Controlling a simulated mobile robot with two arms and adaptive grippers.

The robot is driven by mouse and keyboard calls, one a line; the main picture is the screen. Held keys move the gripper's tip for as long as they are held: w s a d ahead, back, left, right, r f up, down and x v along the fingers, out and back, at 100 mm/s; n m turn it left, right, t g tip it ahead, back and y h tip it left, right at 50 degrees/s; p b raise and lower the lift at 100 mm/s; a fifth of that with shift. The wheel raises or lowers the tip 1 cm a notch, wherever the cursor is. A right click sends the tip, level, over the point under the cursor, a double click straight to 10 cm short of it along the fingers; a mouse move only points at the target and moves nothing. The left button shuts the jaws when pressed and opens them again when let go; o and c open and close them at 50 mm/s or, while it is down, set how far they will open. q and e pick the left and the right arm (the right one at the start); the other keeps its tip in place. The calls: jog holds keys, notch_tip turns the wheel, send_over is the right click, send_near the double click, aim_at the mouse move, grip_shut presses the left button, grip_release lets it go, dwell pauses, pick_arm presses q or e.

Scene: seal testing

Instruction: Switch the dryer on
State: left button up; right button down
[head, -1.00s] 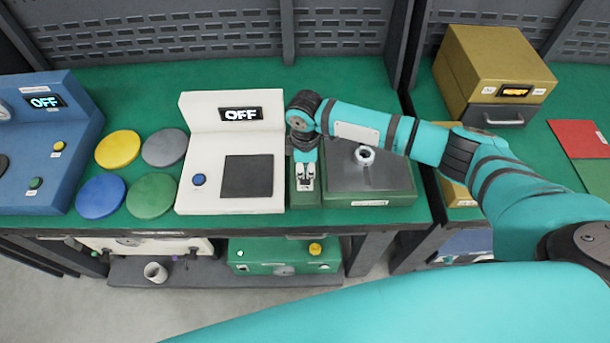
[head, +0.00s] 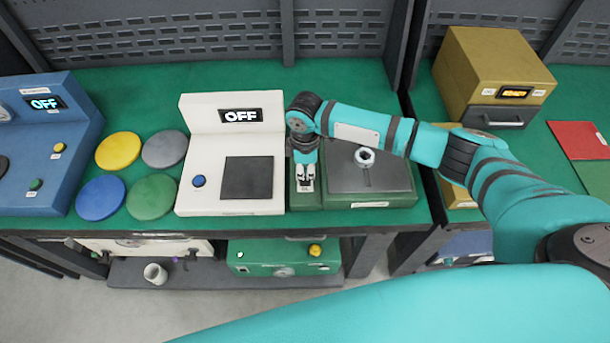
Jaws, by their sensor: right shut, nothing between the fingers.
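No label naming the dryer is legible to me. My right gripper (head: 305,184) is shut and empty. A yellow box (head: 500,65) at the upper right has a lit orange display (head: 515,94) and a grey drawer front (head: 497,117). My left gripper is not in view.
A white device (head: 230,204) with an OFF display stands left of the gripper. A blue device (head: 75,130), also reading OFF, is at the far left. Several coloured discs lie between them. A green box (head: 285,256) sits on the lower shelf. Green worktop is free behind.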

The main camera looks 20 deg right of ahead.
aim_at(305, 181)
jog(key=shift+f+b, duration=0.55)
jog(key=shift+f, duration=0.6)
dwell(0.7)
notch_tip(305, 181, up, 7)
jog(key=p, duration=0.7)
jog(key=shift+p, duration=0.35)
